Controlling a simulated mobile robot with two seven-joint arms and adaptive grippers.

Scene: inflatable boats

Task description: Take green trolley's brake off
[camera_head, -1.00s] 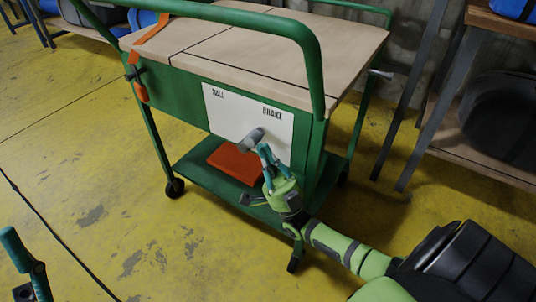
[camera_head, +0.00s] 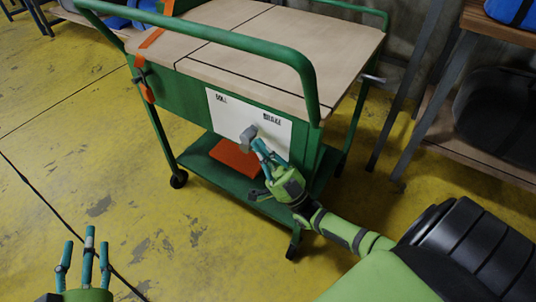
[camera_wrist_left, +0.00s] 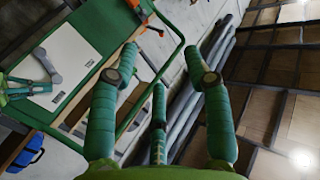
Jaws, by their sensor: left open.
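The green trolley (camera_head: 170,120) stands ahead with a white panel (camera_head: 222,112) on its side, marked with a word at left, seemingly ROLL, and BRAKE at right. A grey lever (camera_head: 247,134) on the panel points up, between the two words. My right gripper (camera_head: 261,149) has its teal fingers against or right beside the lever's right side; their grip is unclear. The left wrist view also shows the panel (camera_wrist_left: 85,50), the lever (camera_wrist_left: 52,68) and my right gripper at the left edge. My left gripper (camera_head: 87,243) is open and empty at bottom left, away from the trolley.
An orange-red block (camera_head: 235,160) lies on the trolley's lower shelf. An orange strap (camera_head: 152,38) hangs at its left corner. A rack (camera_head: 490,150) with a black object stands at right. The yellow floor (camera_head: 110,200) in front is clear.

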